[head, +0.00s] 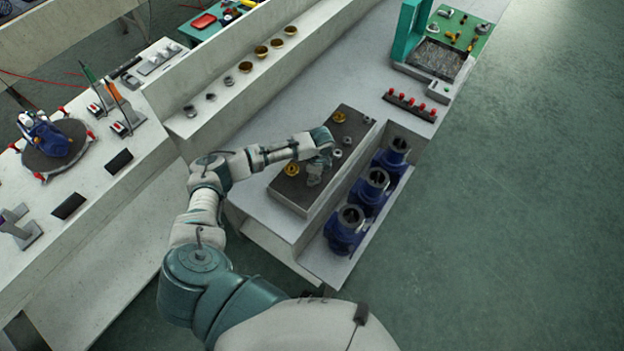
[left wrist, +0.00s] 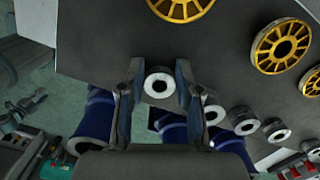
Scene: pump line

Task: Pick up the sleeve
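The sleeve (left wrist: 159,84) is a short pale metal ring with a dark bore, on the dark grey board (head: 300,193). In the left wrist view it sits between the two fingertips of my left gripper (left wrist: 159,80), with what look like narrow gaps at its sides. In the head view my left gripper (head: 317,173) is low over the near part of the board and hides this sleeve. Similar sleeves (left wrist: 243,120) stand in a row beside it; one also shows in the head view (head: 337,154). My right gripper is out of view.
Yellow spoked wheels (head: 291,170) lie on the board, close to my gripper. Blue pump housings (head: 347,228) stand in a lower bay to the right. A rack with red-topped pieces (head: 410,106) lies beyond. The pale bench (head: 345,82) is clear behind the board.

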